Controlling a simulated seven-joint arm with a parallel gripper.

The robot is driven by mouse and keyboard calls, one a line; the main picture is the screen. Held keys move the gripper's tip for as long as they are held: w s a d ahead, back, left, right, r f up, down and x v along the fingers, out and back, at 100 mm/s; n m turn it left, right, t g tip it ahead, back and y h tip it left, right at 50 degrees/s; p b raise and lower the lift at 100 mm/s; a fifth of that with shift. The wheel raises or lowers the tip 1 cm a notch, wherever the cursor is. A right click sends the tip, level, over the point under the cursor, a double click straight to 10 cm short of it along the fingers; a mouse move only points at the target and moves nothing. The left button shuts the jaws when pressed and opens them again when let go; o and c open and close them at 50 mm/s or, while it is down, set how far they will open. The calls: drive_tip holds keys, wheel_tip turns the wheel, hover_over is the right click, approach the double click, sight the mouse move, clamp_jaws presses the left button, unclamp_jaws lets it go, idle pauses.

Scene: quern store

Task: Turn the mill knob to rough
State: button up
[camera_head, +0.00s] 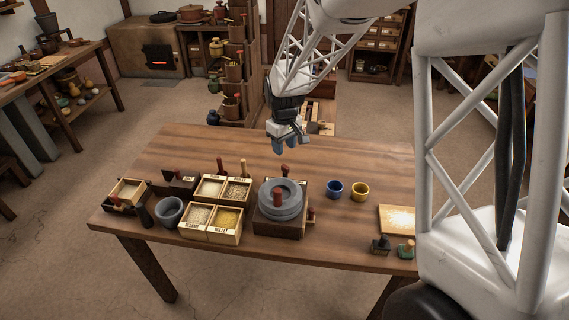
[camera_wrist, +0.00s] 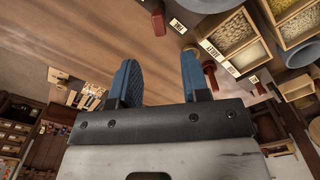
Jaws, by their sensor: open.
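The mill (camera_head: 281,211) is a round grey stone on a dark wooden base near the table's front middle, with a reddish upright handle (camera_head: 278,197) on top.
Labelled grain boxes (camera_head: 211,239) and a grey mortar (camera_head: 169,212) stand left of the mill. A pale board (camera_head: 397,220) and stamps lie at the right edge. The table's back (camera_head: 220,144) is clear.

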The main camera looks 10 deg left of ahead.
sight(284, 165)
idle(0.3)
drive_tip(key=shift+f, duration=3.9)
clamp_jaws()
